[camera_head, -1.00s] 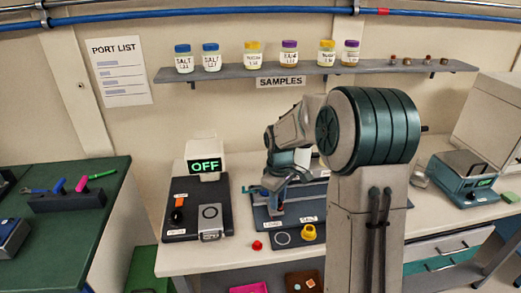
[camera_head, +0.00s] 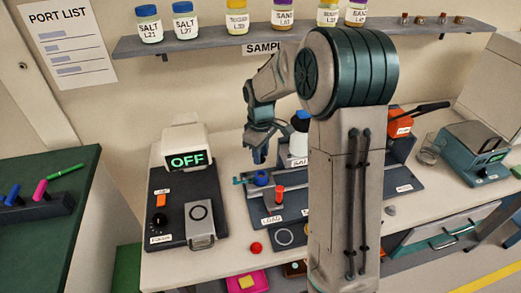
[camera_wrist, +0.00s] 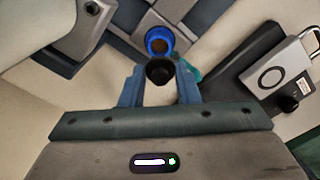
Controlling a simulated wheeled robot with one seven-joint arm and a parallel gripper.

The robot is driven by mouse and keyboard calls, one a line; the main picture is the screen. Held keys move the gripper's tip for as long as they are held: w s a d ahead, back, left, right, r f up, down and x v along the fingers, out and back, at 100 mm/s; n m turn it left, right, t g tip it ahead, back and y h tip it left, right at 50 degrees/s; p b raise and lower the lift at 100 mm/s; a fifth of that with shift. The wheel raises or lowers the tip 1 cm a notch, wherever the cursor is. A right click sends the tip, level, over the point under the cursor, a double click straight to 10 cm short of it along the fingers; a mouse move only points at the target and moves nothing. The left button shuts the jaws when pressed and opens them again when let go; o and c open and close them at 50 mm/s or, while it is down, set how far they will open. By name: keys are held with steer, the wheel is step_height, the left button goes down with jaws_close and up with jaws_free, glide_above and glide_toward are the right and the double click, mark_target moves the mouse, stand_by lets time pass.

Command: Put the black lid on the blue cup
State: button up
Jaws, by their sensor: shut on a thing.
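My gripper (camera_wrist: 160,88) is shut on the black lid (camera_wrist: 159,73), which sits between its two blue fingers in the wrist view. The blue cup (camera_wrist: 152,34) is just beyond the lid in that view, open at the top, with brown inside. In the head view, my gripper (camera_head: 259,153) points down above the blue cup (camera_head: 262,178), apart from it. I cannot make out the lid in the head view.
A white bottle (camera_head: 298,143) stands behind, partly hidden by my arm. The OFF display device (camera_head: 187,160) is at the left. A red knob (camera_head: 255,247) lies on the bench front.

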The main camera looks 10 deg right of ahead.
steer(key=shift+d+f+b, duration=0.1)
steer(key=shift+f+b, duration=1.6)
steer(key=shift+f, duration=1)
steer(key=shift+f+b, duration=0.4)
steer(key=shift+f, duration=0.2)
steer(key=o, duration=1.1)
steer(key=shift+c, duration=0.2)
step_height(320, 180, up, 14)
steer(key=shift+f+b, duration=0.1)
steer(key=shift+b, duration=0.35)
steer(key=s+f+m+t, duration=0.2)
steer(key=s+m, duration=0.6)
steer(key=s, duration=1.7)
steer(key=shift+m+t, duration=0.4)
steer(key=shift+t, duration=0.1)
